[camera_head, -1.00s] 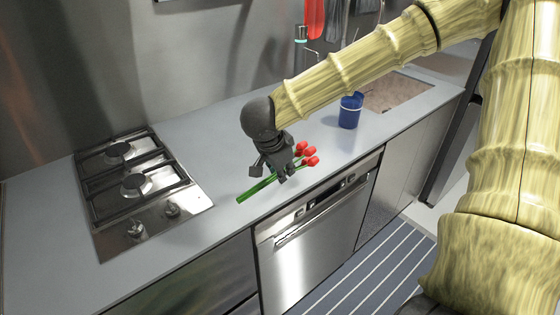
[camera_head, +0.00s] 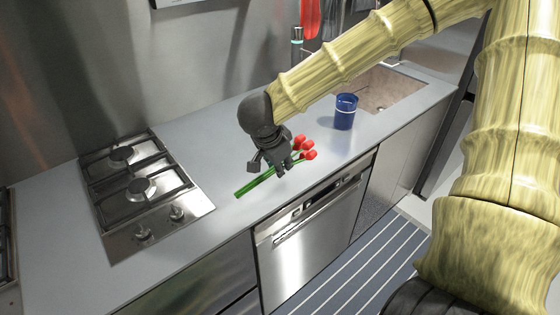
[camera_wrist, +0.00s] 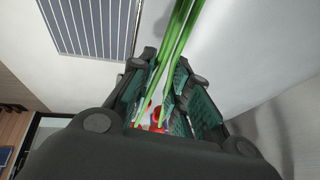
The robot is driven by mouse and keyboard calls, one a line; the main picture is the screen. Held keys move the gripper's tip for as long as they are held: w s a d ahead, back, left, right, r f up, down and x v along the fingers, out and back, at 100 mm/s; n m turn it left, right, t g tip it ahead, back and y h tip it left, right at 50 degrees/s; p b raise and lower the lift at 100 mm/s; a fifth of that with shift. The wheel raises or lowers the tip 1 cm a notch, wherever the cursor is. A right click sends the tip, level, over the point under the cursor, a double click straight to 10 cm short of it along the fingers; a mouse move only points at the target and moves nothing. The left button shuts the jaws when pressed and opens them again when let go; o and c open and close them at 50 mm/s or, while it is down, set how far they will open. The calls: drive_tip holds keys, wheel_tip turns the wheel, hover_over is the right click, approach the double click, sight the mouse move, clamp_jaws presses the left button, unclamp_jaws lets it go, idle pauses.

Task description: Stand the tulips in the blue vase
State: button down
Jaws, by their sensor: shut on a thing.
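The red tulips (camera_head: 309,154) with green stems (camera_head: 256,184) are in my gripper (camera_head: 281,168), which is shut on the stems. They lie nearly level just above the counter's front part, heads to the right and stem ends to the left. In the wrist view the green stems (camera_wrist: 176,40) pass between the finger pads, and a bit of red shows low between the fingers (camera_wrist: 160,100). The blue vase (camera_head: 345,112) stands upright on the counter to the right of my gripper, apart from the tulips. Its inside is mostly hidden.
A gas hob (camera_head: 140,185) is set in the counter at left. A sink (camera_head: 385,88) lies behind and right of the vase, with a tap (camera_head: 296,42) or similar upright item at the back wall. A dishwasher (camera_head: 310,230) is below the front edge; a striped runner (camera_head: 365,270) is on the floor.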

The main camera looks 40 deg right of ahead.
drive_tip(key=shift+r+p, duration=3.4)
drive_tip(key=shift+p, duration=0.45)
drive_tip(key=shift+f, duration=0.15)
